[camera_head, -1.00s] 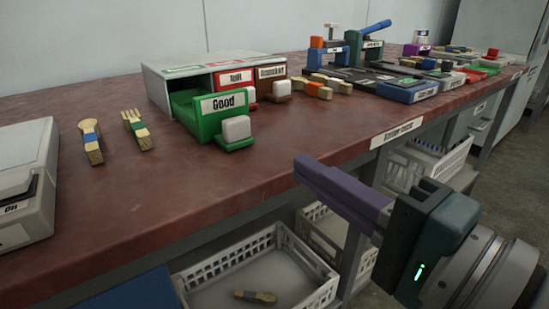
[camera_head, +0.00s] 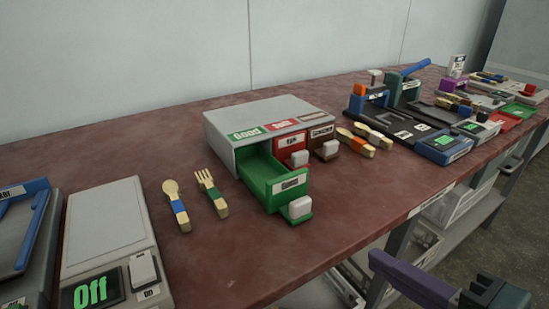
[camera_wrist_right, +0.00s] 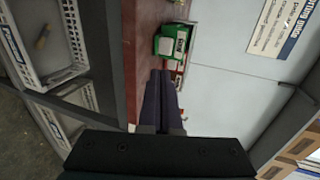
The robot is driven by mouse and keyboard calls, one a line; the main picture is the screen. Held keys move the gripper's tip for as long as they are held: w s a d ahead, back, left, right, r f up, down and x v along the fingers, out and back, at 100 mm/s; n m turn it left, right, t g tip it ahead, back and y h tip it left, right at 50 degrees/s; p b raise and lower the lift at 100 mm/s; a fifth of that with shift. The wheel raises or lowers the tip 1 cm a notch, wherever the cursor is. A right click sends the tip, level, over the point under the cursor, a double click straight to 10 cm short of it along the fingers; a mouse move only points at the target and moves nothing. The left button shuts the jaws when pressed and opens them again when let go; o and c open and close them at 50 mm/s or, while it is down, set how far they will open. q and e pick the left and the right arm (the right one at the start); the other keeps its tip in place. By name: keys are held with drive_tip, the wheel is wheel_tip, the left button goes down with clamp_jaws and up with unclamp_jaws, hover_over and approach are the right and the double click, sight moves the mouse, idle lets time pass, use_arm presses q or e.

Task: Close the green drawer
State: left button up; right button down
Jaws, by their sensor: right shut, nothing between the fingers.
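The green drawer (camera_head: 276,184) is pulled out of the left side of a grey cabinet (camera_head: 265,108) on the red-brown table. It has a label and a white knob on its front. It also shows in the right wrist view (camera_wrist_right: 165,46), beyond my fingertips. The red drawer (camera_head: 291,150) and the brown drawer (camera_head: 324,141) beside it sit in the cabinet. My right gripper (camera_head: 376,258) is at the lower right, off the table's front edge and apart from the drawer. In the right wrist view its purple fingers (camera_wrist_right: 160,75) are together and empty. My left gripper is not in view.
A wooden spoon (camera_head: 177,206) and fork (camera_head: 212,194) lie left of the cabinet. A scale (camera_head: 108,228) reading "Off" stands further left. Presses and devices (camera_head: 420,125) fill the right. Table in front of the drawer is clear. White crates (camera_wrist_right: 40,45) are below.

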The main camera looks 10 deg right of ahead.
sight(304, 209)
drive_tip(key=x, duration=0.4)
drive_tip(key=b+x, duration=0.1)
drive_tip(key=x, duration=0.3)
drive_tip(key=b+x, duration=0.1)
drive_tip(key=x, duration=0.3)
drive_tip(key=shift+w+r, duration=0.2)
drive_tip(key=shift+r, duration=0.2)
drive_tip(key=shift+w+a, duration=0.2)
drive_tip(key=shift+w, duration=0.25)
